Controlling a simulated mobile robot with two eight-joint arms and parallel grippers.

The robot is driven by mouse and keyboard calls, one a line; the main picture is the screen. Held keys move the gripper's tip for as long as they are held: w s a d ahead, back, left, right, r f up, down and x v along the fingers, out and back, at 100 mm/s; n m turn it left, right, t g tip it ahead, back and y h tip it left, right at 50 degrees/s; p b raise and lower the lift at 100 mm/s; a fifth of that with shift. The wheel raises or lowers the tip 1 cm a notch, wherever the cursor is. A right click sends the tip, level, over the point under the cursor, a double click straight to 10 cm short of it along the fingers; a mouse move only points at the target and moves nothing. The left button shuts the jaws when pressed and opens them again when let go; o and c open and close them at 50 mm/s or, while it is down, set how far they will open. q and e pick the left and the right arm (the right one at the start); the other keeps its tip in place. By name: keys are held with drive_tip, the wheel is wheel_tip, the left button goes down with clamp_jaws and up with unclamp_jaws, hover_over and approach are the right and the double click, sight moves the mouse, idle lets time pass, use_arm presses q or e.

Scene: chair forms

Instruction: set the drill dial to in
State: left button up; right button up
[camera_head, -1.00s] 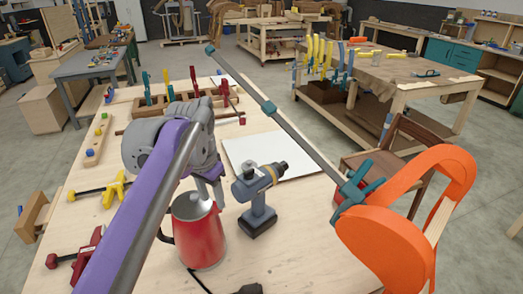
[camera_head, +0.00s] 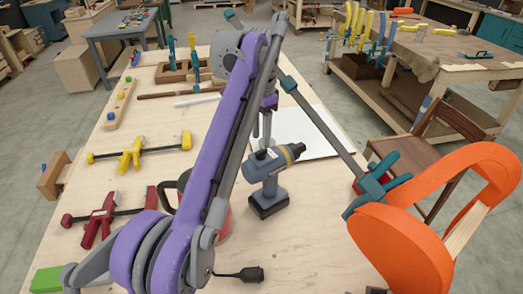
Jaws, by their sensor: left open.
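The drill (camera_head: 268,195) stands upright on its battery base on the wooden workbench. It has a grey-blue body with a yellow band near the chuck, which points right. Its dial is too small, and too close behind my arm and gripper, to make out, so I cannot read its setting. My left gripper (camera_head: 265,138) is open and points down just above or behind the drill's top. I cannot tell whether it touches the drill. My purple left arm crosses the middle of the view. My right gripper is not in view.
A red kettle (camera_head: 226,222) is mostly hidden behind my left arm. A white sheet (camera_head: 318,140) lies behind the drill. A black plug (camera_head: 250,274) lies in front. Yellow (camera_head: 133,152) and red (camera_head: 103,216) clamps lie left. An orange curved form (camera_head: 395,245) with a long clamp stands right.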

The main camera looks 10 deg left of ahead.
sight(261, 151)
use_arm(q)
wheel_tip(261, 151, down, 5)
drive_tip(key=shift+w+r+b, duration=0.15)
drive_tip(key=shift+b, duration=0.3)
drive_tip(key=shift+c, duration=0.2)
clamp_jaws()
